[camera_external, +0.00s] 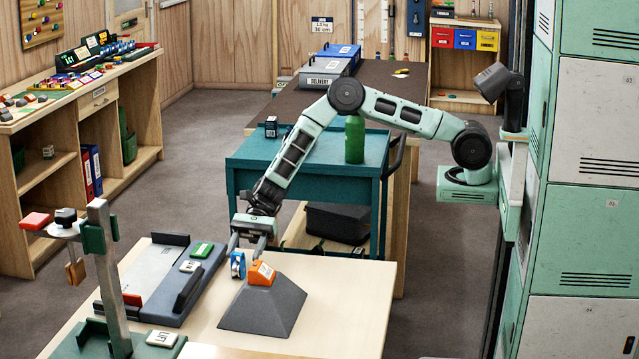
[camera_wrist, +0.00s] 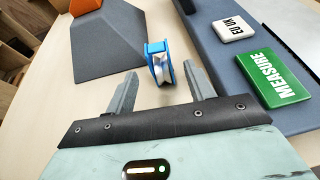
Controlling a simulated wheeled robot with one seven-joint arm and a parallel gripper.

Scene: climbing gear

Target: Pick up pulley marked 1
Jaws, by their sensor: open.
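A small blue and white pulley (camera_external: 238,265) stands upright on the pale table, just left of a grey sloped block. Its number cannot be read. In the wrist view the pulley (camera_wrist: 159,63) is seen nearly edge-on, just beyond the fingertips and roughly centred between them. My gripper (camera_external: 246,250) is low over the table, pointing down, open and empty. In the wrist view its two fingers (camera_wrist: 161,76) are spread, with a gap wider than the pulley.
The grey sloped block (camera_external: 262,308) carries an orange piece (camera_external: 262,273) close beside my gripper. The table's front right is clear. A teal cart (camera_external: 300,160) stands behind.

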